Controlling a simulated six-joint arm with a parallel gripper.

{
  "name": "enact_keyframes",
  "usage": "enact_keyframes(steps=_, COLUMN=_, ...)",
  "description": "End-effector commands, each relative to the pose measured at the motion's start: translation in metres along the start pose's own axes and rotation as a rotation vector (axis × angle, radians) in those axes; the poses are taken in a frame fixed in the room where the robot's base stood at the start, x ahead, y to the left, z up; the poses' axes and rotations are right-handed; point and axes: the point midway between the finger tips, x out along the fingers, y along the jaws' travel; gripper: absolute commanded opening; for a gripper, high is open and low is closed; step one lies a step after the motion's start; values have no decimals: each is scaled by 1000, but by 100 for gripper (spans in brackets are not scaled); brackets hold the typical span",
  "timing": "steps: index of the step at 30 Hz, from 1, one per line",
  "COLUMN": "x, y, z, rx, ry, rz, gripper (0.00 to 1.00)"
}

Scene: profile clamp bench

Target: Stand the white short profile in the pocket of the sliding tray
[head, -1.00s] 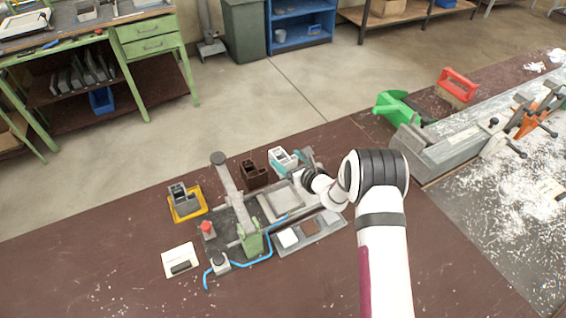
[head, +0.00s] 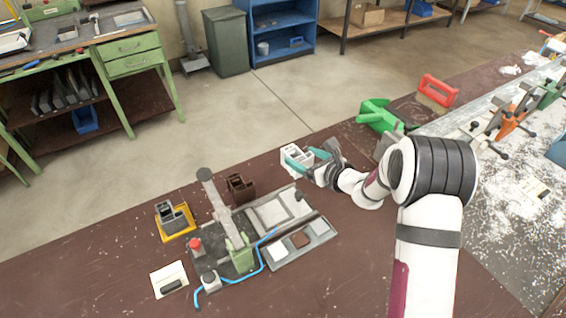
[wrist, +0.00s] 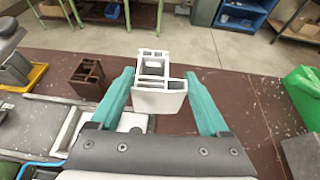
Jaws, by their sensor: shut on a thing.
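The white short profile (head: 297,155), a hollow block with open cells, is in my gripper (head: 305,161). In the wrist view the profile (wrist: 160,98) sits between the two teal fingers (wrist: 160,76), its open cells showing. It appears held above the bench, beyond the fixture. The sliding tray (head: 268,198), grey with a pale recessed square pocket, lies in the fixture lower left of my gripper. The tray shows partly in the wrist view (wrist: 68,130), where my gripper hides some of it.
A brown profile (head: 240,187) stands behind the tray. A grey profile stands on a yellow base (head: 177,236). A green object (head: 380,115) stands right.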

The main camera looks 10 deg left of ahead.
Motion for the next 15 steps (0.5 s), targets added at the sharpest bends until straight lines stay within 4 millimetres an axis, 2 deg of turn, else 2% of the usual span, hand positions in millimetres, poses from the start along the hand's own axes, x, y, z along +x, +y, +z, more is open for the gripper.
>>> enact_keyframes(steps=1, x=-10, y=-7, z=3, rx=0, ry=-1, rz=-4, gripper=23)
enact_keyframes(steps=4, x=-25, y=-16, z=7, rx=0, ry=-2, rz=-2, gripper=23)
enact_keyframes(steps=7, x=-31, y=-13, z=8, rx=4, ry=-4, rz=3, gripper=23)
enact_keyframes(steps=8, x=-31, y=-7, z=9, rx=7, ry=-7, rz=6, gripper=23)
enact_keyframes(steps=11, x=-30, y=24, z=8, rx=19, ry=-19, rz=16, gripper=23)
enact_keyframes(steps=15, x=-34, y=77, z=0, rx=31, ry=-23, rz=4, gripper=23)
